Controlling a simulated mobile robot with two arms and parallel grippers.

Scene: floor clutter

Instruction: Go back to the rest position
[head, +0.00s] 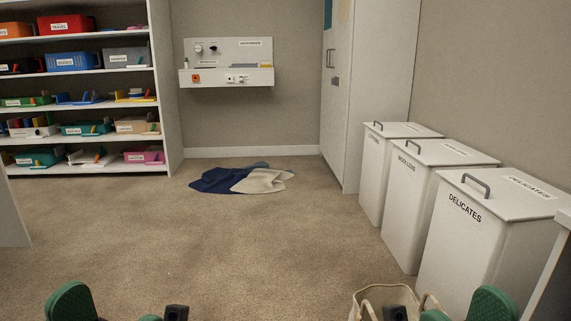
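Green and dark parts of my two arms show at the bottom edge. The dark end of my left gripper (176,313) is at the lower left of centre, over the carpet. The dark end of my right gripper (395,313) is at the lower right, in front of or over a beige cloth bag with handles (362,297). Both are cut off by the bottom edge, so their fingers are hidden. I see nothing held in either.
A dark blue cloth (212,181) and a beige cloth (262,181) lie on the carpet. White lidded bins (450,235) line the right side, beside a tall cabinet (345,110). Shelves with coloured boxes (80,102) stand left. The central carpet is clear.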

